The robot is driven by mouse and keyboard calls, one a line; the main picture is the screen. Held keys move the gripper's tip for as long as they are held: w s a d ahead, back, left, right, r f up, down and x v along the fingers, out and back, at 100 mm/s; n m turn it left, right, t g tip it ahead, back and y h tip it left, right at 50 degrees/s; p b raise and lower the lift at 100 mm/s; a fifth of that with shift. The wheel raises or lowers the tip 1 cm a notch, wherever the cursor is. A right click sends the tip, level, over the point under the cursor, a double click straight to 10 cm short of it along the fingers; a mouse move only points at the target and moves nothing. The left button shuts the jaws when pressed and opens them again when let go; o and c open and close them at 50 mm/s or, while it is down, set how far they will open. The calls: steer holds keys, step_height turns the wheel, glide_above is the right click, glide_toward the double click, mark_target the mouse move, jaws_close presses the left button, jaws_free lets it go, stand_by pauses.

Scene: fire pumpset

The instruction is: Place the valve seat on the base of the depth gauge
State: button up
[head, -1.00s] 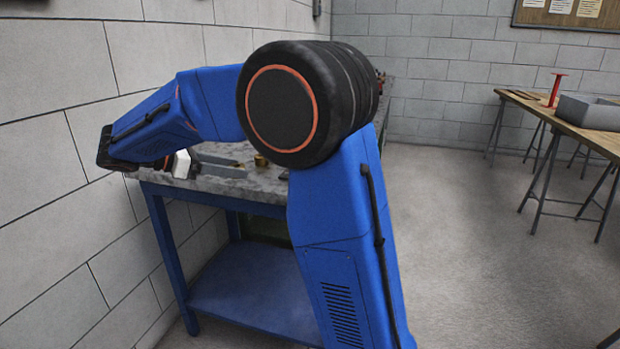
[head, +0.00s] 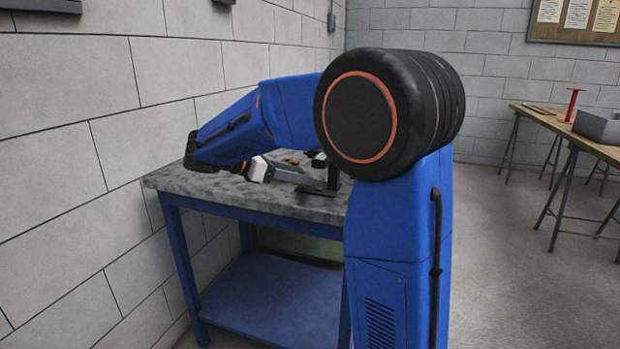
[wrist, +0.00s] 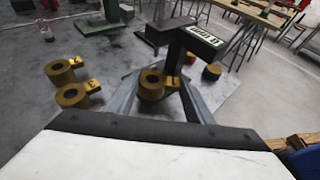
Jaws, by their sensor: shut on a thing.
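In the wrist view a brass ring with a lettered side tab, the valve seat (wrist: 152,85), sits between the two grey fingers of my gripper (wrist: 157,80), which is shut on it. The depth gauge (wrist: 203,38), dark with a pale digital display, stands just beyond the fingers. In the head view my gripper (head: 292,174) is over the bench beside the gauge's dark base (head: 318,191). The held ring is not clear there, and my arm hides part of the bench.
Two similar brass rings lie to the left, one farther (wrist: 62,70) and one nearer (wrist: 72,95). A green stand (wrist: 100,22) is beyond them. A red-topped piece (wrist: 190,58) and a dark round piece (wrist: 212,73) lie right of the gauge. A block wall (head: 100,160) borders the bench's left.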

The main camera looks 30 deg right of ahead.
mark_target(310, 188)
steer(key=x, duration=0.4)
steer(key=shift+s+d+r, duration=0.1)
steer(key=shift+d+r, duration=0.1)
steer(key=shift+r, duration=0.1)
steer(key=shift+f, duration=0.3)
steer(key=shift+f, duration=0.1)
steer(key=o, duration=1.4)
steer(key=shift+a, duration=0.1)
steer(key=v, duration=1.2)
